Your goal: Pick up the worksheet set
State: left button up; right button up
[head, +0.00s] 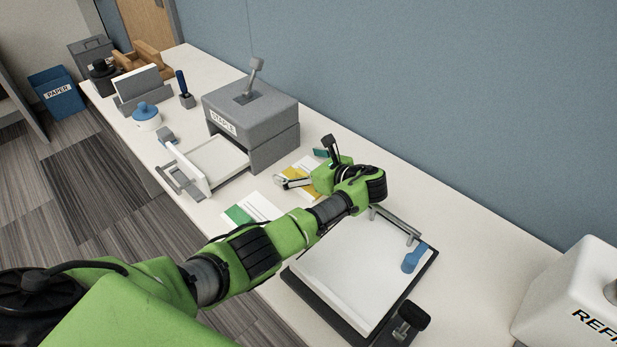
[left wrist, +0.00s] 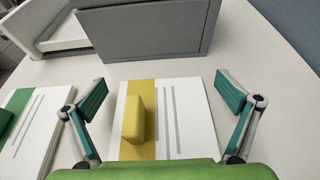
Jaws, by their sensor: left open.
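A white worksheet set with a yellow band (left wrist: 178,122) lies flat on the table and carries a raised yellow block (left wrist: 134,118). It shows partly behind my gripper in the head view (head: 291,189). A second set with a green band (left wrist: 38,128) lies to its left, also in the head view (head: 258,206). My left gripper (left wrist: 165,92) is open and empty, its fingers on either side of the yellow-banded set. In the head view the left gripper (head: 304,168) is over this set; I cannot tell its exact height. My right gripper is not in view.
A grey box labelled STAPLE (head: 272,140) stands just beyond the sets, with an open white tray (head: 218,160) at its left. A clamped white pad on a dark board (head: 350,270) lies nearer. A white REFILL container (head: 575,290) stands at right.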

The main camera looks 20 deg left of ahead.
pick_arm(q)
jog(key=c, duration=1.2)
jog(key=shift+r, duration=0.1)
jog(key=shift+c, duration=0.2)
notch_tip(320, 180, up, 10)
jog(key=s+d+r+m+t+h, duration=0.1)
jog(key=s+d+m+t+h, duration=0.3)
jog(key=s+d, duration=0.65)
jog(key=s+d+r+m+t+h, duration=0.1)
jog(key=s+r+m, duration=0.1)
jog(key=s, duration=0.4)
jog(key=s+d+r+m+t+h, duration=0.1)
jog(key=s+r+m+t, duration=0.1)
jog(key=s, duration=0.5)
jog(key=shift+s+r+m+p, duration=0.15)
jog(key=shift+r+m+p, duration=0.15)
jog(key=shift+r+p, duration=0.2)
